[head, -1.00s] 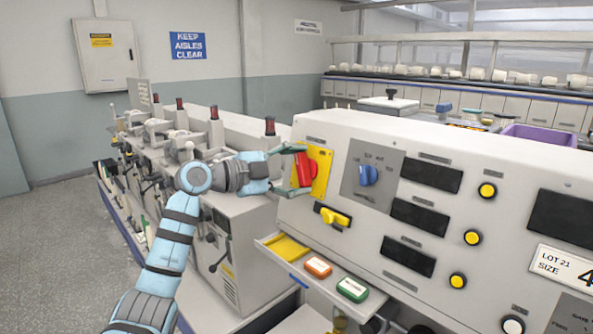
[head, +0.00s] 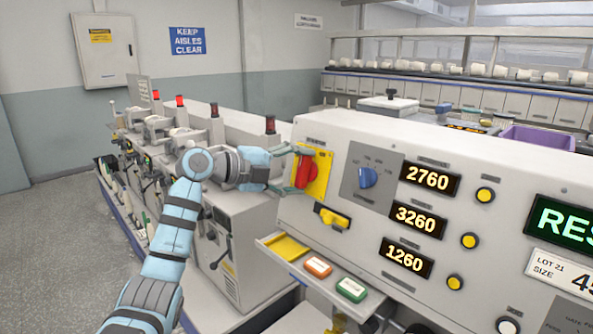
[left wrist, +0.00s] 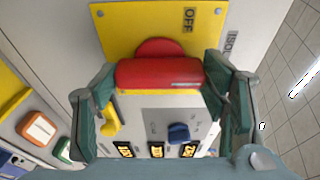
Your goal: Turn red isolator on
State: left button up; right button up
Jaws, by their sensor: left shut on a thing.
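The red isolator handle (head: 305,172) sits on a yellow plate (head: 322,177) at the left end of the sloping grey panel. My left gripper (head: 293,170) is at the handle, its fingers on either side of it. In the left wrist view the red handle (left wrist: 158,76) lies crosswise between the green fingers of my left gripper (left wrist: 158,85), which is shut on it. The word OFF shows on the yellow plate (left wrist: 125,28) beyond the handle. Any ON mark is hidden. My right gripper is not in view.
A blue knob (head: 368,177) and a yellow switch (head: 332,217) are close by on the panel. Number displays (head: 429,179) and a green-lit screen (head: 565,222) glow. An open drawer (head: 300,262) with orange and green blocks juts out below. Floor at left is clear.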

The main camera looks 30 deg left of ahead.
pick_arm(q)
jog(key=o, duration=1.1)
jog(key=shift+o, duration=0.2)
jog(key=v, duration=1.2)
jog(key=shift+w+f, duration=0.1)
